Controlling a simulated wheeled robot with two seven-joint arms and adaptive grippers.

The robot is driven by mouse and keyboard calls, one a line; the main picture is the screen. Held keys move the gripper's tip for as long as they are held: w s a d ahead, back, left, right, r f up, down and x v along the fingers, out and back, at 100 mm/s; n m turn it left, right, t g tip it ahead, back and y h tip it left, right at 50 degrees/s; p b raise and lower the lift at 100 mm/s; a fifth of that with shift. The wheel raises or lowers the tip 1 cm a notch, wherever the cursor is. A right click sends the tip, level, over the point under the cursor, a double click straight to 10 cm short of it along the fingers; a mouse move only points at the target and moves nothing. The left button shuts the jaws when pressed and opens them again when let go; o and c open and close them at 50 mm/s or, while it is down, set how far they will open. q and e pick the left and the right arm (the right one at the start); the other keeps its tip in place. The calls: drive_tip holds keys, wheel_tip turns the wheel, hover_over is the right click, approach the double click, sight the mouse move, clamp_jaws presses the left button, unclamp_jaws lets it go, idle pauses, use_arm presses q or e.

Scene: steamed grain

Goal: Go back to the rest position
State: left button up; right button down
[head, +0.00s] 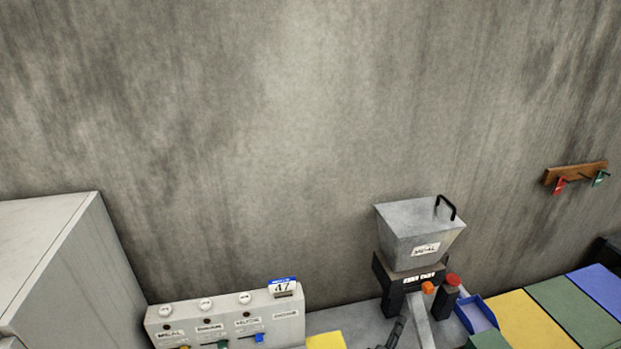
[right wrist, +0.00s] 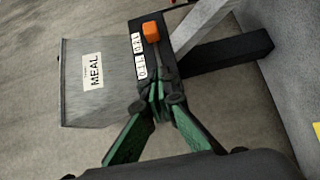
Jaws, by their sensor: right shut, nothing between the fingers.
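My right gripper (head: 396,334) shows only in part at the bottom edge of the head view, in front of the grey mill. In the right wrist view, its green-padded fingers (right wrist: 158,100) are shut and empty, with the tips together. The mill has a grey hopper (head: 418,236) labelled MEAL on a dark body with an orange knob (head: 428,288). The hopper (right wrist: 95,85) and orange knob (right wrist: 152,30) also show in the wrist view, beyond the fingers. I cannot tell the exact gap between them. My left gripper is not in view.
A labelled control panel (head: 228,318) with a date card (head: 283,287) stands left of the mill. A large pale cabinet (head: 60,270) is at far left. A blue tray (head: 476,314) and yellow, green and blue mats lie right. A wooden rack (head: 576,172) with tags hangs on the wall.

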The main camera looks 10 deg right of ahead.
drive_tip(key=s+d+f+m+g+y, duration=0.2)
drive_tip(key=s+f, duration=0.4)
drive_tip(key=s+d+f+m+g+y, duration=0.1)
drive_tip(key=s+f+m+g+y, duration=0.1)
drive_tip(key=s+f, duration=0.5)
drive_tip(key=s+d+f+m+g+y, duration=0.2)
drive_tip(key=s+f+m+g+y, duration=0.1)
drive_tip(key=s+f, duration=0.3)
drive_tip(key=shift+s+d+f+m+g, duration=0.15)
drive_tip(key=shift+s+d+m+g, duration=0.2)
drive_tip(key=shift+s+m+g, duration=0.2)
drive_tip(key=s+a+f+m+g+y, duration=0.2)
drive_tip(key=s+a+y, duration=0.2)
drive_tip(key=s, duration=0.4)
wheel_tip(320, 180, down, 32)
drive_tip(key=s+a+r+n+b, duration=0.1)
drive_tip(key=a+b, duration=0.1)
drive_tip(key=b, duration=0.1)
drive_tip(key=s+f+g+b, duration=0.2)
drive_tip(key=s+f+b, duration=0.1)
drive_tip(key=s+f, duration=1.7)
wheel_tip(320, 180, down, 3)
drive_tip(key=shift+s+f+n, duration=0.15)
drive_tip(key=shift+s+n, duration=0.1)
drive_tip(key=shift+n, duration=0.1)
